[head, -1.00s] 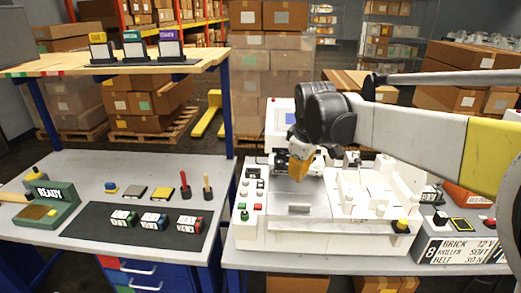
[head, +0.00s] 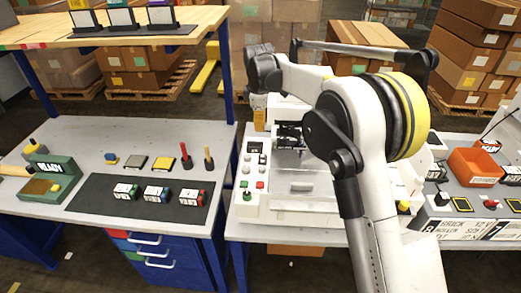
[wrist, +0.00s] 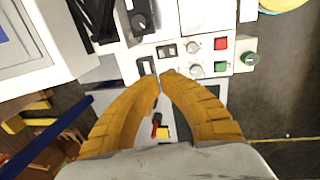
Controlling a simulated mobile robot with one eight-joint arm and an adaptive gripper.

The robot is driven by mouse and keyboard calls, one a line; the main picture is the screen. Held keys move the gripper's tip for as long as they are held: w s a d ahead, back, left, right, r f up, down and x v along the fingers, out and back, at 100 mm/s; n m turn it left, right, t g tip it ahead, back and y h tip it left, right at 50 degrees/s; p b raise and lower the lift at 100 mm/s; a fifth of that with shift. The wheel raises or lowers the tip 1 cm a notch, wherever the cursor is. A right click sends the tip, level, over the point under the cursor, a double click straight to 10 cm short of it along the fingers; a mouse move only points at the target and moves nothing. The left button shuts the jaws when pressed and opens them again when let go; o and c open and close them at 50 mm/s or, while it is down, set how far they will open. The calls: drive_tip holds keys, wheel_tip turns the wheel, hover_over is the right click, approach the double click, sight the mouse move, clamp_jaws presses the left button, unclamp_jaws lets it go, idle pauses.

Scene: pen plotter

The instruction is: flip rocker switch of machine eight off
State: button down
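The white machine (head: 300,205) stands on the right-hand bench, with its control panel (head: 254,172) at its left end. In the wrist view, two small dark rectangular switches, one (wrist: 166,50) and another (wrist: 148,67), sit on the white panel just beyond my fingertips. I cannot tell which way either rocker is tipped. My gripper (wrist: 162,75) has its orange fingers drawn in, tips together or nearly so, with nothing held. It points at the panel beside the nearer switch; contact cannot be told. In the head view my gripper (head: 259,108) is above the panel, partly hidden.
A green knob (wrist: 249,58) sticks out at the panel's edge. The left bench holds a dark mat (head: 100,205) with small blocks.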

sight(261, 154)
drive_tip(key=f, duration=0.4)
drive_tip(key=w+f+b, duration=0.1)
drive_tip(key=f, duration=0.4)
drive_tip(key=w+f+b, duration=0.1)
drive_tip(key=f, duration=0.4)
drive_tip(key=shift+w, duration=0.15)
drive_tip(key=shift+r, duration=0.1)
drive_tip(key=shift+w+f+b, duration=0.15)
drive_tip(key=shift+f+b, duration=0.6)
drive_tip(key=shift+b, duration=0.15)
drive_tip(key=shift+r, duration=0.35)
drive_tip(key=shift+w+r+p, duration=0.15)
drive_tip(key=shift+r+p, duration=0.35)
drive_tip(key=shift+r, duration=0.1)
